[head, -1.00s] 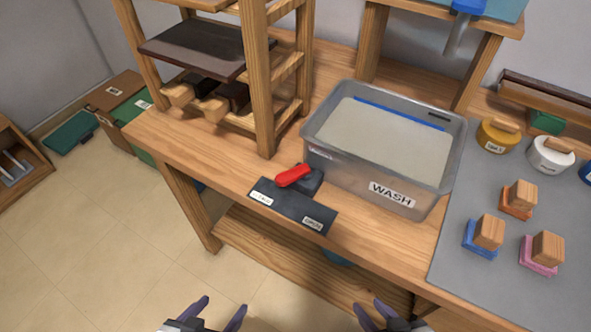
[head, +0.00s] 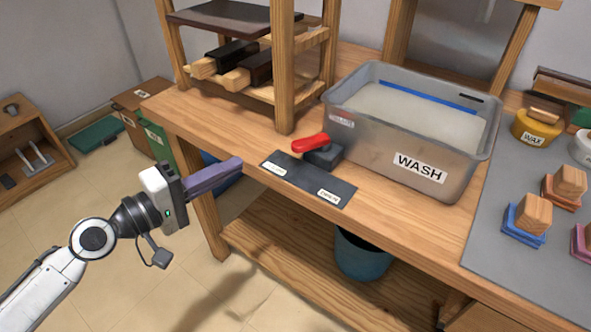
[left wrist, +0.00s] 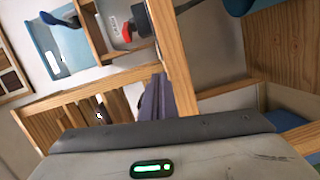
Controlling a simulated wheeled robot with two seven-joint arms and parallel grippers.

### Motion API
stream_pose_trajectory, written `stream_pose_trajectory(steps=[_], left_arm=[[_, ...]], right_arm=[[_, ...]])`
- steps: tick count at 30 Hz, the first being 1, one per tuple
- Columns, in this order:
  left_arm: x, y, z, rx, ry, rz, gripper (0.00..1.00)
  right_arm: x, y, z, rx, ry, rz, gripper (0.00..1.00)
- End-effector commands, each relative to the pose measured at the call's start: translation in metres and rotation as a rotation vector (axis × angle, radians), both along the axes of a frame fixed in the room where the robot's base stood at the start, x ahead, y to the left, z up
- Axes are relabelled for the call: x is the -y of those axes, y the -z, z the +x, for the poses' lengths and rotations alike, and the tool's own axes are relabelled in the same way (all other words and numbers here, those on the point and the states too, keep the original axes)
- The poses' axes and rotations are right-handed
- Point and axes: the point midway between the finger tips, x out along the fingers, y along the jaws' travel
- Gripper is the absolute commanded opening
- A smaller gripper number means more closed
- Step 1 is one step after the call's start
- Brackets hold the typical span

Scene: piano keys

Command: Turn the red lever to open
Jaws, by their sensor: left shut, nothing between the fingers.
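The red lever (head: 309,143) sits on a dark block (head: 324,156) at the table's front edge, beside the wash tub. Its handle points to the left. A dark plate (head: 310,180) in front of it carries two white labels, too small to read surely. The lever also seems to show as a red patch in the left wrist view (left wrist: 127,31). My left gripper (head: 238,163) is shut and empty, left of the plate and apart from the lever. Its purple fingers also show in the left wrist view (left wrist: 156,97). My right gripper is out of view.
A grey tub marked WASH (head: 413,132) stands right behind the lever. A wooden rack post (head: 282,70) rises behind the lever to the left. Wood-handled stamps (head: 525,222) lie on a grey mat at right. A blue bin (head: 362,252) stands below the table.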

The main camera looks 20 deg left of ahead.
Motion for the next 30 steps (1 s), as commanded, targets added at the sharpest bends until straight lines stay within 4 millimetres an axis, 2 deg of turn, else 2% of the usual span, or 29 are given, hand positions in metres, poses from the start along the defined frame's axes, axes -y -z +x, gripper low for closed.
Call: stream_pose_trajectory(steps=[1,7,20,26,30], left_arm=[[-0.001,-0.007,0.003,0.006,0.009,-0.043,0.0],[-0.002,-0.031,0.005,-0.001,0.028,-0.149,0.0],[0.0,-0.034,0.007,-0.004,0.032,-0.16,0.0],[0.01,-0.038,0.023,-0.001,0.031,-0.161,0.0],[0.024,-0.039,0.044,0.001,0.031,-0.163,0.0]], right_arm=[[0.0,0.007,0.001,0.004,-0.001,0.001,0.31],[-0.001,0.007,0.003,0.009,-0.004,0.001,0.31],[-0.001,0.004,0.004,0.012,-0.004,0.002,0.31],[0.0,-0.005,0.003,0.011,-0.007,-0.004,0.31],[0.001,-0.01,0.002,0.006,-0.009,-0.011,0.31]])
